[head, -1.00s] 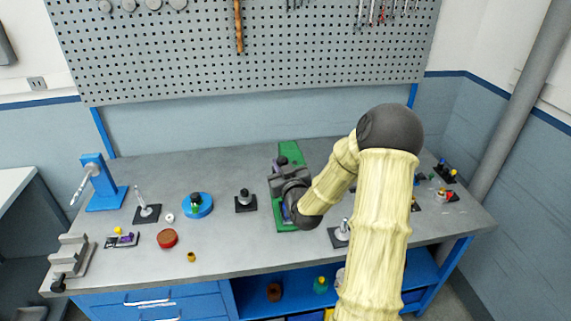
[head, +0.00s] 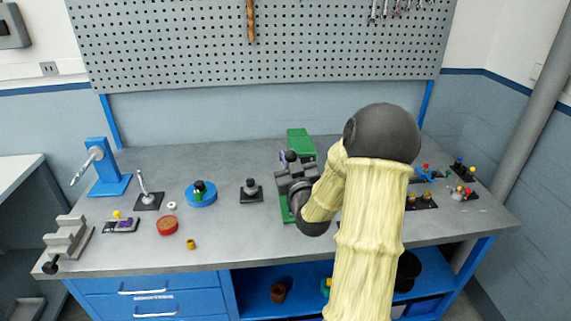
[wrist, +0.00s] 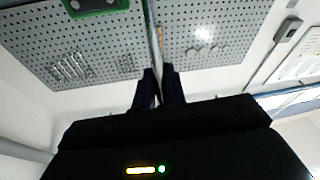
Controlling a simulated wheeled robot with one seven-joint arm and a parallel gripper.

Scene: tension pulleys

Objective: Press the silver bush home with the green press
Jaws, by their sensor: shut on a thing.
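The green press (head: 301,143) stands on the bench in the middle of the head view, mostly hidden behind my gripper and arm. My gripper (head: 289,160) is at the press, in front of its green column. In the wrist view, my gripper (wrist: 159,80) has its two dark fingers shut on a thin shiny rod (wrist: 155,40), which looks like the press lever. A green part of the press (wrist: 95,5) shows at the top left of that view. I cannot make out the silver bush; the space under the press ram is hidden.
Left of the press are a black pad with a grey post (head: 250,188), a blue round stand (head: 202,195), a red disc (head: 168,226) and a blue press (head: 103,165). Small parts on pads (head: 420,200) stand at the right.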

